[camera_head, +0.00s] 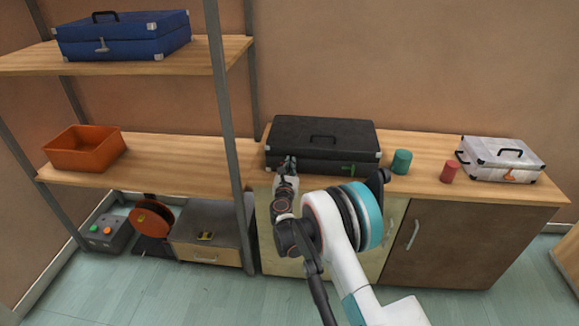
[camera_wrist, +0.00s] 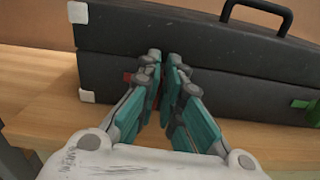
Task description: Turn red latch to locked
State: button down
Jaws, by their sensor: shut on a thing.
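The red latch (camera_wrist: 129,77) shows as a small red patch on the left of the case front in the wrist view, mostly hidden behind my fingers. A green latch (camera_head: 349,169) is on the right of the case front and also shows in the wrist view (camera_wrist: 302,104). My gripper (camera_wrist: 166,62) is at the case's left front, its fingertips close together on the red latch. I cannot see which way the latch is turned.
A teal cylinder (camera_head: 401,162), a red cylinder (camera_head: 449,171) and a white case (camera_head: 500,158) stand to the right on the cabinet top (camera_head: 425,175). A grey shelf post (camera_head: 222,95) rises just left of my gripper. An orange bin (camera_head: 84,150) and a blue case (camera_head: 122,36) are on the shelves.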

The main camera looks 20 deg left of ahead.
jog(key=m, duration=0.2)
jog(key=d+m, duration=0.1)
jog(key=m, duration=0.2)
jog(key=shift+f, duration=0.1)
jog(key=m, duration=0.5)
jog(key=shift+w+d+f, duration=0.15)
jog(key=shift+d+f, duration=0.1)
jog(key=shift+f, duration=0.1)
jog(key=m, duration=0.4)
jog(key=shift+d+f, duration=0.15)
jog(key=shift+f, duration=0.1)
jog(key=shift+f+m, duration=0.15)
jog(key=shift+m, duration=0.65)
jog(key=shift+f+m, duration=0.15)
jog(key=shift+m, duration=0.65)
jog(key=c, duration=1.8)
grip_release()
jog(key=shift+o, duration=0.2)
